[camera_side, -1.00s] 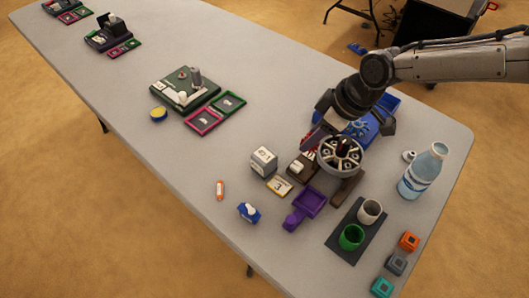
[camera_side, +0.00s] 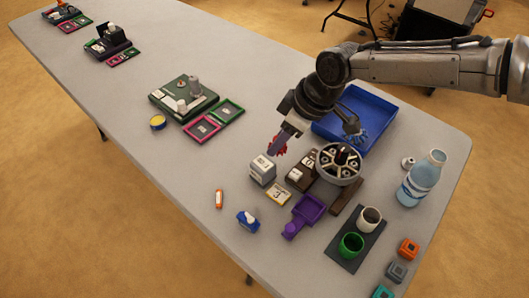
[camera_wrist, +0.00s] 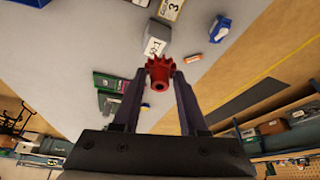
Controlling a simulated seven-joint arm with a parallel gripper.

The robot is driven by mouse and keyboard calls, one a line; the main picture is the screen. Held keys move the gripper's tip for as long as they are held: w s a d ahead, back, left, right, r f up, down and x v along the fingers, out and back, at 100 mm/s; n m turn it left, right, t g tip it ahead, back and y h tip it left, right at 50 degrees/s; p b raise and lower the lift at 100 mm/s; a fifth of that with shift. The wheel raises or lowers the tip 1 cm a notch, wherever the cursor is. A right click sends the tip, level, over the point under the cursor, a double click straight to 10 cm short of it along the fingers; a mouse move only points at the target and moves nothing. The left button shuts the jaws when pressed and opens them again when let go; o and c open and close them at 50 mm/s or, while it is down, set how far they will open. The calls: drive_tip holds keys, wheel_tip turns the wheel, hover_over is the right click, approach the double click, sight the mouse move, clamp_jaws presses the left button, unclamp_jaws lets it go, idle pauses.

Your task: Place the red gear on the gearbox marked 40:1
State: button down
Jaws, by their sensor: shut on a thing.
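The red gear (camera_side: 280,146) is between the fingers of my gripper (camera_side: 286,139), held above the table. In the wrist view the red gear (camera_wrist: 158,73) sits at the fingertips of my gripper (camera_wrist: 160,82), its toothed end outward. A white-grey box (camera_side: 262,169) with printed faces stands just below and left of the gear in the side view. The same box (camera_wrist: 155,47) lies just beyond the gear in the wrist view; its marking is partly hidden, and I cannot read a certain 40:1.
A blue tray (camera_side: 323,131) lies behind my gripper.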

hover_over(259, 161)
drive_tip(key=d, duration=0.2)
drive_tip(key=f, duration=0.3)
drive_tip(key=s+f, duration=0.1)
drive_tip(key=f, duration=0.1)
drive_tip(key=shift+a, duration=0.25)
drive_tip(key=shift+w+a+f, duration=0.1)
drive_tip(key=shift+f, duration=1.65)
drive_tip(key=shift+f, duration=0.15)
drive_tip(key=shift+c, duration=2.2)
unclamp_jaws()
drive_tip(key=shift+r, duration=0.45)
drive_tip(key=v, duration=1.1)
drive_tip(key=shift+r, duration=0.25)
